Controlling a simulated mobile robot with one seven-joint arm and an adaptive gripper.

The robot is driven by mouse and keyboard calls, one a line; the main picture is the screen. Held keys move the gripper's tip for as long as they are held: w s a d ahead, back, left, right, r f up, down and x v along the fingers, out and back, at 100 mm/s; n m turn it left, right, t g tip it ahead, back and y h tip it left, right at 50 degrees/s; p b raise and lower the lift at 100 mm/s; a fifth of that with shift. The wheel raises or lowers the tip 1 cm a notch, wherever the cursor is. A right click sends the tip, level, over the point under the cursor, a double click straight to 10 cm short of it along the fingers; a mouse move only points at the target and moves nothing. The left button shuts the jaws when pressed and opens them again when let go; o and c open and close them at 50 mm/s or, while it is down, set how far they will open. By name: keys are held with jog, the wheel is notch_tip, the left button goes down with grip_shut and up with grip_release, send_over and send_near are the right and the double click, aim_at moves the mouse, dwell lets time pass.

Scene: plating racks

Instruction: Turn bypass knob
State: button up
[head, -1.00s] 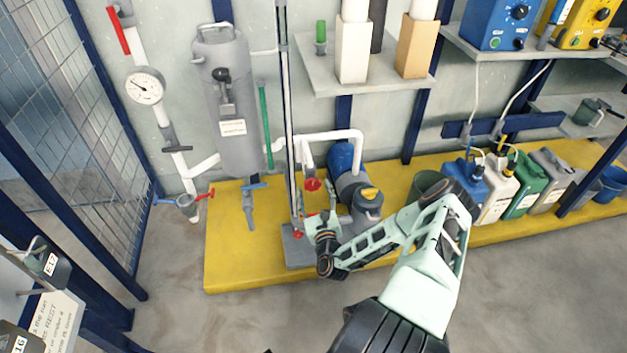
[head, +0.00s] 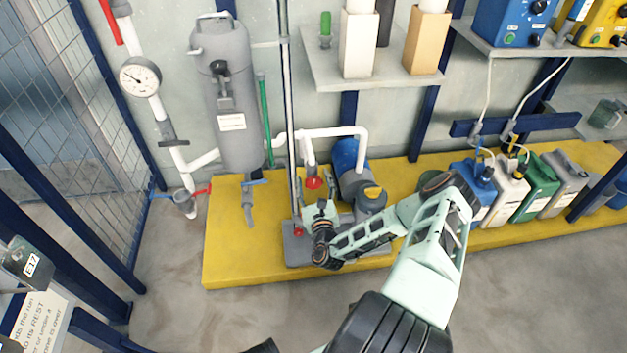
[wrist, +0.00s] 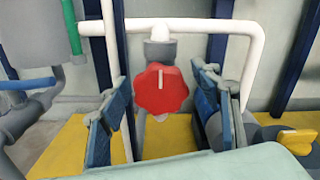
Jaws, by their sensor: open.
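The bypass knob appears to be the red scalloped knob (wrist: 161,88) with a white line, on a grey valve in the white pipe. The white line stands near upright. It also shows in the head view as the upper red knob (head: 313,183), just beyond my gripper. My gripper (wrist: 165,100) is open in the wrist view, one blue finger to the left of the knob and one to the right. The knob sits between the fingers in the picture, and I see no contact. In the head view my gripper (head: 322,212) is partly hidden by my own wrist.
A blue pump with a yellow knob (head: 373,192) stands right of the red knob. A second red knob (head: 298,232) sits lower. A thin vertical post (head: 289,110) stands close on the left. A grey tank (head: 228,100) is further left. The floor in front is clear.

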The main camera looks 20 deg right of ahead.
jog(key=shift+c, duration=0.4)
jog(key=c, duration=1.1)
jog(key=shift+r+m+p, duration=0.1)
jog(key=shift+m+p, duration=0.2)
jog(key=shift+m+p, duration=0.75)
jog(key=shift+m, duration=0.15)
jog(key=shift+m+p, duration=0.8)
jog(key=shift+m, duration=1.1)
